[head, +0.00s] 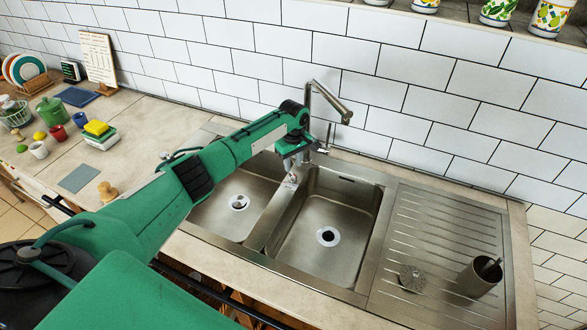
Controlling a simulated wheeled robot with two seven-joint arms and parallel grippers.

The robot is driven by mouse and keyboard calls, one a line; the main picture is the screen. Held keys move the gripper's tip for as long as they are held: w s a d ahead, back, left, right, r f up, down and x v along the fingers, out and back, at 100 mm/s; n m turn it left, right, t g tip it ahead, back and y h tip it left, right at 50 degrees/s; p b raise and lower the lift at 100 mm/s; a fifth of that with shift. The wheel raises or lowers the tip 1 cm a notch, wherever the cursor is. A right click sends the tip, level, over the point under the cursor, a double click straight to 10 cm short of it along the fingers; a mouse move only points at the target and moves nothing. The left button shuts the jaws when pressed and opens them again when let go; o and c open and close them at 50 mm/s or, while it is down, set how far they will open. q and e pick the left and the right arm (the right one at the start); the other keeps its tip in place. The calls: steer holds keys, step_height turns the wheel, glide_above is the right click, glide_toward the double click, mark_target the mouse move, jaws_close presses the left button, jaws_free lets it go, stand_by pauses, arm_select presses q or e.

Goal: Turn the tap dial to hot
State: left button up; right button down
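A small lever or dial (326,143) shows low on the tap's right side, just right of my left gripper. My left arm reaches in from the lower left across the sink. My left gripper (291,179) points down near the tap base, over the divider between the two basins. Its fingers are small and partly hidden by the wrist, so I cannot tell if they are open or touching the tap. My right gripper is not in view.
The left basin (218,212) and right basin (340,208) look empty. A scrubber (411,278) and a metal cup (479,277) are on the drainboard (440,232). Cups, sponges (98,129) and plates (25,67) crowd the left counter. A tiled wall (400,75) stands close behind the tap.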

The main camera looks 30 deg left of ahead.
mark_target(293, 174)
arm_select(q)
steer(key=shift+f, duration=2.2)
jaws_close()
